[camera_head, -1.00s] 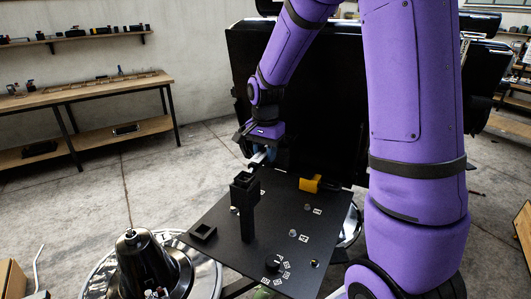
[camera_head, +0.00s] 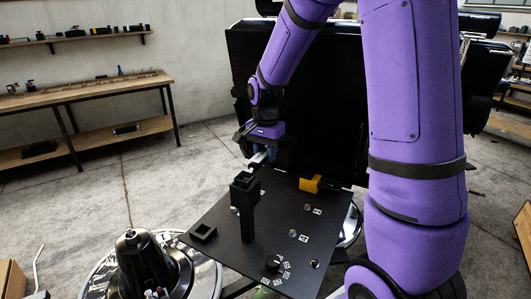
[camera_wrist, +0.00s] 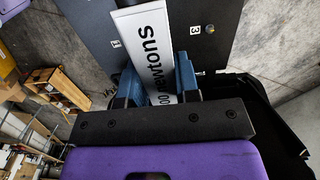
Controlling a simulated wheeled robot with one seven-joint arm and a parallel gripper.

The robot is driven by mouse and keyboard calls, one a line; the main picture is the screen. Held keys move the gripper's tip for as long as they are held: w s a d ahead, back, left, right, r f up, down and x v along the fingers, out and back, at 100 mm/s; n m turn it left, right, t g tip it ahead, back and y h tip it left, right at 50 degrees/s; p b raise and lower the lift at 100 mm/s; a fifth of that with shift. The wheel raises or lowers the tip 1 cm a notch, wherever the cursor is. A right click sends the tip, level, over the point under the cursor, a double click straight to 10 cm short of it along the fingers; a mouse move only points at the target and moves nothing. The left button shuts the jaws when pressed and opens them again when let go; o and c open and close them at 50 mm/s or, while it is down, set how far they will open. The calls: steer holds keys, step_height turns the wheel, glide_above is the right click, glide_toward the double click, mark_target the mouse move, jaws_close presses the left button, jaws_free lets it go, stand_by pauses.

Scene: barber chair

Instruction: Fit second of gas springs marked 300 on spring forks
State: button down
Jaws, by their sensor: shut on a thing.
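A gas spring (camera_wrist: 147,40) with a white face reading "newtons" in black is between the blue fingers of my gripper (camera_wrist: 158,78) in the wrist view. The gripper is shut on it. Only the end of the number, "00", shows beside the fingers. In the head view my gripper (camera_head: 262,156) is over the far left edge of the black plate (camera_head: 275,222), with a pale end of the spring just visible below it. I cannot make out the spring forks for certain, nor whether the spring touches anything.
A black post (camera_head: 246,205) with a square top stands on the plate close to the gripper. A low square black holder (camera_head: 203,231), a yellow block (camera_head: 310,184) and a dial knob (camera_head: 272,264) are also on the plate. A large black chair part (camera_head: 320,90) rises behind.

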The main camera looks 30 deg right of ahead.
mark_target(265, 151)
steer(key=shift+f, duration=0.3)
stand_by(0.6)
steer(key=shift+r, duration=0.3)
steer(key=shift+f, duration=0.25)
stand_by(2.2)
steer(key=shift+r, duration=0.3)
steer(key=shift+a+f, duration=0.1)
steer(key=shift+f, duration=0.8)
stand_by(1.7)
steer(key=c, duration=0.8)
jaws_free()
step_height(265, 151, up, 11)
steer(key=shift+f, duration=0.1)
